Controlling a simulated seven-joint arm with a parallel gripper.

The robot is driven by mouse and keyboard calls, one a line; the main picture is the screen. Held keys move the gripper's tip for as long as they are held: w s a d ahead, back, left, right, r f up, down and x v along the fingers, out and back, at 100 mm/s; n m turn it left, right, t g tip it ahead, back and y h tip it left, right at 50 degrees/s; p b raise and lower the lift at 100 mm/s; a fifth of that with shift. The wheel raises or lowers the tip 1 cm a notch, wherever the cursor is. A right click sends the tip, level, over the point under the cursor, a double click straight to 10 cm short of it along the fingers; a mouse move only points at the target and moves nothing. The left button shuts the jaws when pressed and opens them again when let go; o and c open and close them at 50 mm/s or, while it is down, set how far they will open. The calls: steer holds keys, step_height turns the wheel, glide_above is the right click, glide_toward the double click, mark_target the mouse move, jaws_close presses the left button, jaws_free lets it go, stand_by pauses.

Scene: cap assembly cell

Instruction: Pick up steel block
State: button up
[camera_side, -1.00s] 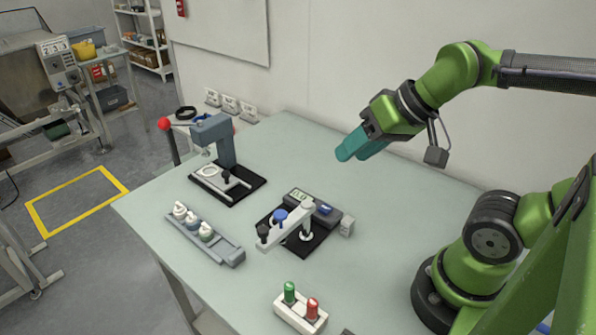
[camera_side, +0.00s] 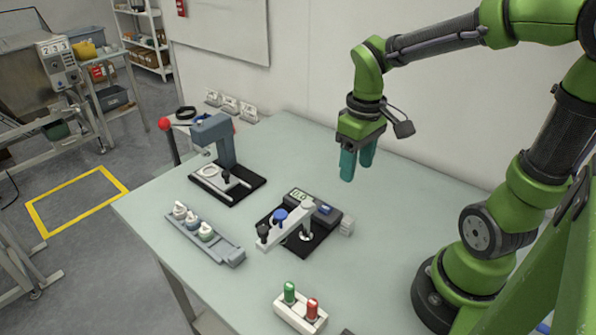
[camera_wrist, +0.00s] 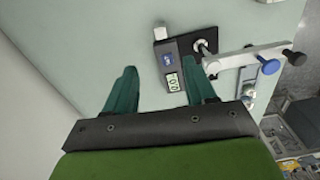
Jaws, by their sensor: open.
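The steel block is a small light-grey block (camera_side: 347,226) on the table, just right of the black-based gauge fixture (camera_side: 307,241). In the wrist view the block (camera_wrist: 160,32) shows at the upper middle, beside the fixture's base. My gripper (camera_side: 357,174) points down with its teal fingers apart and nothing between them. It is in the air above the table, and looks higher and farther back than the block. In the wrist view my fingertips (camera_wrist: 160,70) stand apart, below the block in the picture.
The fixture's white lever with blue and black knobs (camera_side: 281,215) reaches out left. A grey press (camera_side: 222,145) stands at the back left. A rack of several caps (camera_side: 215,245) and a box with green and red buttons (camera_side: 300,313) sit toward the front. The table right of the block is clear.

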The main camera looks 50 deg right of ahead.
glide_toward(348, 219)
steer(key=shift+n, duration=0.4)
steer(key=f, duration=0.5)
steer(key=shift+s, duration=0.2)
steer(key=shift+w+f, duration=0.1)
steer(key=shift+f, duration=1.3)
steer(key=shift+w+f, duration=0.15)
steer(key=shift+f, duration=1.25)
jaws_close()
steer(key=shift+r, duration=0.1)
